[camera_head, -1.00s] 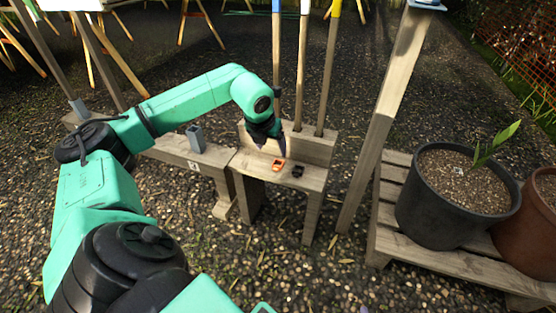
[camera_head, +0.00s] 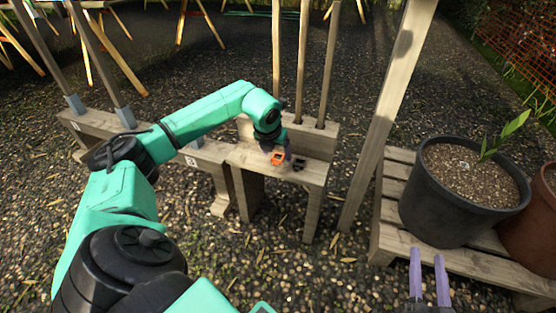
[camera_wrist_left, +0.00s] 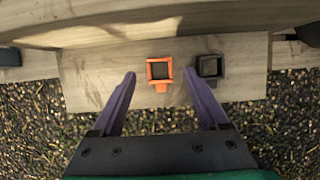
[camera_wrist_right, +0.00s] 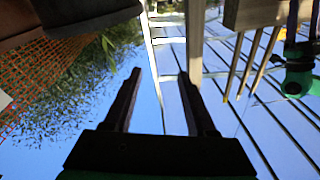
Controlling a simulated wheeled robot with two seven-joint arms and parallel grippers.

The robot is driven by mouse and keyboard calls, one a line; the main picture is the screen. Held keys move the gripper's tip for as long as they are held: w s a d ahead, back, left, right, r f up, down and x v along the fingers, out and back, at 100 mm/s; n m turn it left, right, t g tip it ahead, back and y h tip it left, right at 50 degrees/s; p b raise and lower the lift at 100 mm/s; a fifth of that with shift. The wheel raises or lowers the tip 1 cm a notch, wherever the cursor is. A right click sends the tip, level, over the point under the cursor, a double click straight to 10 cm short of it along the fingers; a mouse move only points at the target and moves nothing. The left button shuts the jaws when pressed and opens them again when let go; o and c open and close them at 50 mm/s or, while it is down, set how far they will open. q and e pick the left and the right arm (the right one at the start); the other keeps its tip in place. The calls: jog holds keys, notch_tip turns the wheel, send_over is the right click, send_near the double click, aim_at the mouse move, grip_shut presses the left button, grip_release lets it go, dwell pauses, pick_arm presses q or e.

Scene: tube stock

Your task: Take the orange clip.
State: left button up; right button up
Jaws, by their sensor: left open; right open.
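The orange clip (camera_head: 277,158) lies on a small wooden shelf (camera_head: 310,175). In the left wrist view it is a square orange frame with a dark middle and a short tab (camera_wrist_left: 160,88). My left gripper (camera_wrist_left: 160,74) is open, its purple fingers on either side of the clip in that view; I cannot tell the height gap. In the head view the left gripper (camera_head: 279,152) is right at the clip and partly covers it. My right gripper (camera_head: 428,254) is open and empty at the lower right, by the pallet bench.
A black clip (camera_head: 299,164) lies just right of the orange one, and also shows close to the right finger (camera_wrist_left: 210,67). Upright wooden handles (camera_head: 300,70) stand behind the shelf. A slanted post (camera_head: 385,120) and a potted plant (camera_head: 455,205) on slats are to the right.

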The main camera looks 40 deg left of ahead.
pick_arm(q)
jog(key=shift+w+f, duration=0.25)
jog(key=shift+f, duration=0.3)
grip_shut()
pick_arm(e)
notch_tip(320, 180, up, 6)
jog(key=w+t, duration=0.1)
jog(key=shift+w+d+t+y, duration=0.3)
jog(key=shift+w+t+y, duration=0.05)
jog(key=shift+t+y, duration=0.05)
pick_arm(q)
jog(key=shift+r, duration=0.1)
